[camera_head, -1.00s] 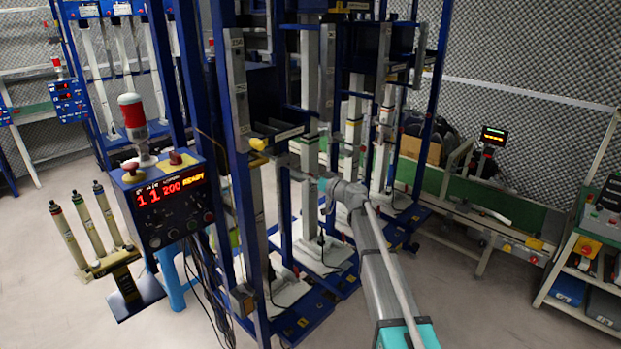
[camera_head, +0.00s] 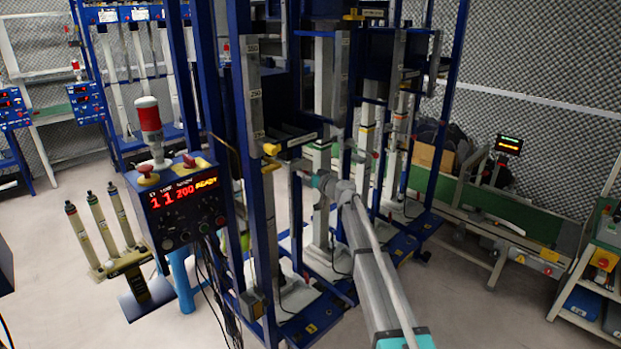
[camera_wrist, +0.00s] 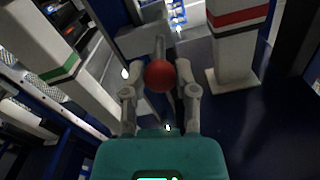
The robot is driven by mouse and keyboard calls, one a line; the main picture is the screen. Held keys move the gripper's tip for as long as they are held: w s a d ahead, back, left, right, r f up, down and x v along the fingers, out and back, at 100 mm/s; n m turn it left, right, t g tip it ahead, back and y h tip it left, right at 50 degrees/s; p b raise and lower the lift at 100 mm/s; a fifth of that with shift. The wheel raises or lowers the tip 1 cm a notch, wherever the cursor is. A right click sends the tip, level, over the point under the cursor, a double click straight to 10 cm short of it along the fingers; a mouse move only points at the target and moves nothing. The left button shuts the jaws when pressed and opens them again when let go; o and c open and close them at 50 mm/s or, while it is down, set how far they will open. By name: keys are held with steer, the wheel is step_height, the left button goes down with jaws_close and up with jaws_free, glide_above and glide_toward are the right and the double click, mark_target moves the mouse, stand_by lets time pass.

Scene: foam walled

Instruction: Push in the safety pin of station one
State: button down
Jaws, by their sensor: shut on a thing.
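In the wrist view a red ball knob (camera_wrist: 160,75) sits on the end of a grey rod that runs into a grey block (camera_wrist: 140,40). It looks like the safety pin's knob. The fingers of my gripper (camera_wrist: 162,90) are on both sides of the knob, shut on it. How far the rod is in, I cannot tell. In the head view my gripper (camera_head: 317,181) reaches in among the blue frames from the right, its tips partly hidden by a post. The knob cannot be made out there. Which station this is, the frames do not show clearly.
A blue control box (camera_head: 185,207) with a lit red display and a red-white lamp (camera_head: 150,122) stands at left. Blue uprights (camera_head: 252,190) are close to my arm. A yellow part (camera_head: 271,148) juts from the near frame. A green conveyor (camera_head: 510,218) is at right.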

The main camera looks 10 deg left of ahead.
steer(key=shift+w, duration=0.15)
steer(key=shift+c, duration=1.9)
jaws_free()
steer(key=shift+a, duration=0.1)
steer(key=v, duration=1.2)
